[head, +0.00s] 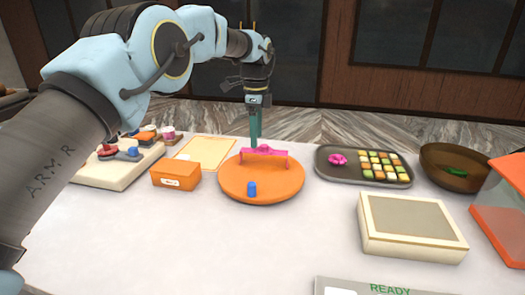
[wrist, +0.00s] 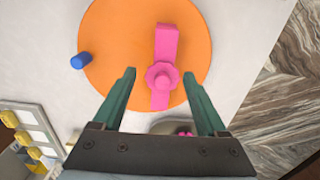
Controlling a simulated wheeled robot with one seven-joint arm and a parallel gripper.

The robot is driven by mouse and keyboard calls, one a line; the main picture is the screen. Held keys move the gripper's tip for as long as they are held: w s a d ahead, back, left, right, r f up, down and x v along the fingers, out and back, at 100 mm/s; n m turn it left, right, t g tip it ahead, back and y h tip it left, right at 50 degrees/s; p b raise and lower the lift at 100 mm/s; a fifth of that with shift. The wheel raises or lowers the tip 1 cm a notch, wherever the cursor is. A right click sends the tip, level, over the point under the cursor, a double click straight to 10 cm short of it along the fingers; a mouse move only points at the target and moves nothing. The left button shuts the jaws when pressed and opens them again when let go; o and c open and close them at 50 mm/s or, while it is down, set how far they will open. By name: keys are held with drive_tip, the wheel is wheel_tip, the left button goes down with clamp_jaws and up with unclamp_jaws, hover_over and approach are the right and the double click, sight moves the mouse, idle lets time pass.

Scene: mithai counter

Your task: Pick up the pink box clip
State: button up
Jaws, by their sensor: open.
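The pink box clip (head: 264,152) stands like a low bridge on the far part of a round orange board (head: 262,190). In the wrist view the clip (wrist: 168,42) is a pink bar with a round knob in its middle. My gripper (head: 254,143) points down just over the clip in the head view. In the wrist view my gripper (wrist: 159,75) is open, with its green fingers on either side of the clip's knobbed part. The fingers look apart from the clip; the exact height gap cannot be told.
A small blue cylinder (head: 252,188) stands on the board's near part. An orange box (head: 176,175) is left of the board. A dark tray (head: 333,172) with sweets and a pink flower shape is right. A pale box (head: 412,224) stands front right. The front-left counter is clear.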

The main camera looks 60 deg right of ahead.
sight(255, 151)
drive_tip(key=f+p, duration=0.2)
drive_tip(key=f, duration=0.1)
drive_tip(key=f+p, duration=0.1)
drive_tip(key=f, duration=0.1)
drive_tip(key=shift+w+d, duration=0.15)
drive_tip(key=shift+w, duration=0.15)
drive_tip(key=shift+f, duration=0.7)
clamp_jaws()
